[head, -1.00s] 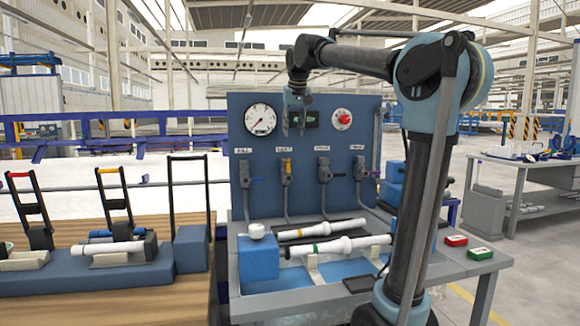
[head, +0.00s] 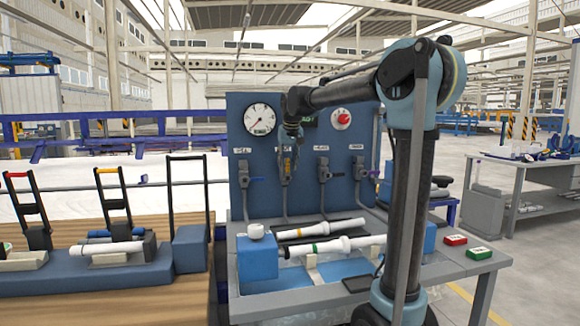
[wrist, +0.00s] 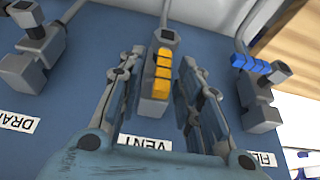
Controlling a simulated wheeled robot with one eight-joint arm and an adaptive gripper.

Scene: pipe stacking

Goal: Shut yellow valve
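The yellow valve handle (wrist: 162,75) is on the grey valve above the VENT label (wrist: 145,143) in the wrist view. The handle lies in line with the valve's pipe. My gripper (wrist: 161,62) is open, with one finger on each side of the handle and gaps visible on both sides. In the head view my gripper (head: 290,150) is in front of the blue panel at the vent valve and partly hides it. A bit of the yellow handle (head: 288,168) shows there.
The blue-handled FILL valve (wrist: 250,65) is close on one side, and the DRAIN valve (wrist: 35,50) on the other. A gauge (head: 260,120) and a red knob (head: 341,118) are above on the panel (head: 240,205). White pipes (head: 335,245) lie on the bench below.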

